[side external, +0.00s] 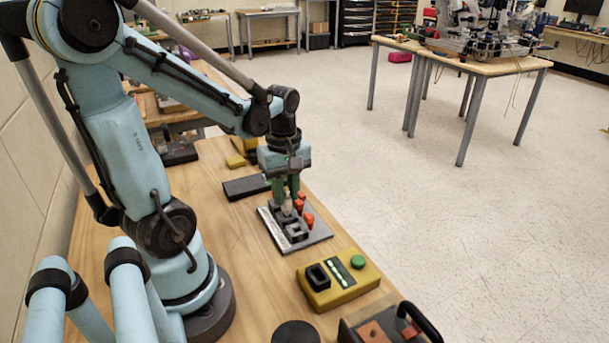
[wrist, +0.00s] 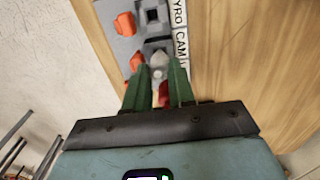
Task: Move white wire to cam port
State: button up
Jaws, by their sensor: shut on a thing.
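A grey port board (side external: 318,235) with a white label strip lies on the wooden bench. It also shows in the wrist view (wrist: 128,45), where the label CAM (wrist: 181,45) is readable beside a dark square port (wrist: 157,46). My gripper (side external: 287,192) is above the board, pointing down, its green fingers (wrist: 156,88) shut on a small white wire piece (side external: 287,206). The white piece (wrist: 157,62) shows between the fingertips, close to the port by CAM. Whether it touches the port is unclear. A red piece (wrist: 163,95) is partly hidden between the fingers.
Orange-red connectors (side external: 309,220) stand along the board's right side. A yellow box (side external: 341,295) with a green button sits nearer the camera. A dark flat block (side external: 246,187) lies behind the board. The bench's right edge is close to the board.

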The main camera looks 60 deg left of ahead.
jog(key=shift+f, duration=0.1)
jog(key=o, duration=0.5)
jog(key=shift+o, duration=0.2)
jog(key=shift+r, duration=1.5)
jog(key=o, duration=0.6)
jog(key=shift+c, duration=0.2)
jog(key=shift+r, duration=0.1)
